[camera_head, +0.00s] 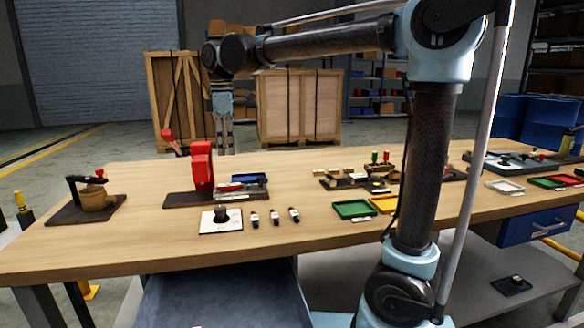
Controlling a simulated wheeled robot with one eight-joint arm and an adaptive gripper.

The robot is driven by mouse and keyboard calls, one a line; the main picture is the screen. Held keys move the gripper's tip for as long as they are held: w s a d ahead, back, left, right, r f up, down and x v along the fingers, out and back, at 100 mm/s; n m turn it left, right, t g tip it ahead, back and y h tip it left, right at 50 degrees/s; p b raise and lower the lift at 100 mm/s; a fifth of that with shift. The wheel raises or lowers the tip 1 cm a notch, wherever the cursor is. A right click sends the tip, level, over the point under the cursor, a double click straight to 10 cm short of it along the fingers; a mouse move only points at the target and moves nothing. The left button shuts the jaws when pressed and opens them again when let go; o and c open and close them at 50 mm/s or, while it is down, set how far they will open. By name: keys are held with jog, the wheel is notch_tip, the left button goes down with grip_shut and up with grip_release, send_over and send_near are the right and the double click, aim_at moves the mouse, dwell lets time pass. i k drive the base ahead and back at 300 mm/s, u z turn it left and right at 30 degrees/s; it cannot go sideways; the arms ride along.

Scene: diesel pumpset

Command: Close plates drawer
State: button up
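A blue drawer front (535,226) sits under the right part of the workbench. A large dark blue-grey panel or drawer (222,296) shows below the front edge at the left centre, cut off by the picture's bottom. I cannot tell which of these holds plates, or whether the panel is a pulled-out drawer.
The wooden workbench (300,238) carries a red press (202,166), a clamp fixture (96,195), a green tray (354,209), a yellow tray (384,204) and small parts. Wooden crates (300,105) stand behind. The bench's front left is clear.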

aim_at(268, 294)
jog(key=k, duration=0.95)
